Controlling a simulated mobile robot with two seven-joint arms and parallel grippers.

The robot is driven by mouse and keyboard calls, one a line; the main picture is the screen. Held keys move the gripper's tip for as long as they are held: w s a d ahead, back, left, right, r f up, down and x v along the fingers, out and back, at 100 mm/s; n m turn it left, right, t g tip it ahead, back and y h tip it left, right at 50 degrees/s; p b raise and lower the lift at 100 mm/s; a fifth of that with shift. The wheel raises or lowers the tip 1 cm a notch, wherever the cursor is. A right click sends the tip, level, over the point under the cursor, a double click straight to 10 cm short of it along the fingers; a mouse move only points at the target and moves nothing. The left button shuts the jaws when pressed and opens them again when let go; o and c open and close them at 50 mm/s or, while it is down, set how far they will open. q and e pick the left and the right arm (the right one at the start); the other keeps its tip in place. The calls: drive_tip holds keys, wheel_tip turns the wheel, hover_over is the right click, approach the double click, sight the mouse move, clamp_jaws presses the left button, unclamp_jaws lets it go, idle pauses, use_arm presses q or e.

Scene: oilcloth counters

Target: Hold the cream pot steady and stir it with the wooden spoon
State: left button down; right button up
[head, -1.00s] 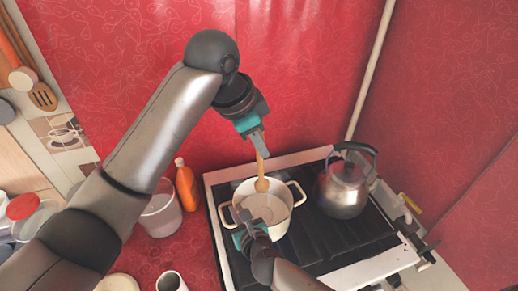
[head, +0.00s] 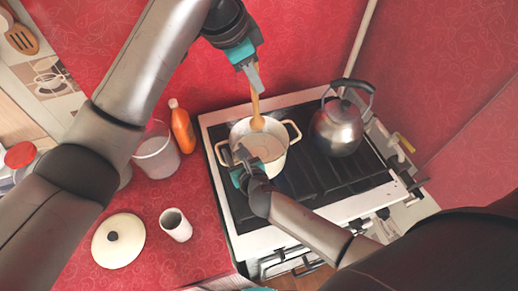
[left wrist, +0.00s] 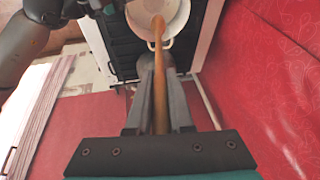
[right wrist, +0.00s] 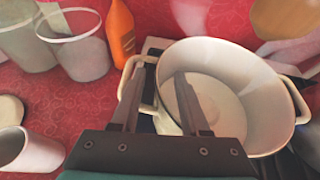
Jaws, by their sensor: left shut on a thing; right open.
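The cream pot (head: 279,163) stands upright on the stove, with a loop handle on each side. My left gripper (head: 253,78) is shut on the wooden spoon (head: 256,108), which points down with its bowl at the pot's far rim in the head view. The left wrist view also shows the spoon (left wrist: 158,60) between the fingers. In the right wrist view no spoon shows inside the pot (right wrist: 268,125); a tan shape at the top right may be its bowl. My right gripper (right wrist: 160,85) is open at the pot's left handle, one finger outside, one over the inside.
A steel kettle (head: 338,127) stands on the stove (head: 330,208), right of the pot. Left of the stove are an orange bottle (head: 181,127), a clear bucket (head: 157,155), a white cup (head: 175,226) and a cream lid (head: 108,246). The red counter's front is partly clear.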

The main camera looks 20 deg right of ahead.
drive_tip(key=shift+r, duration=0.1)
drive_tip(key=v, duration=1.2)
drive_tip(key=shift+s+d, duration=0.1)
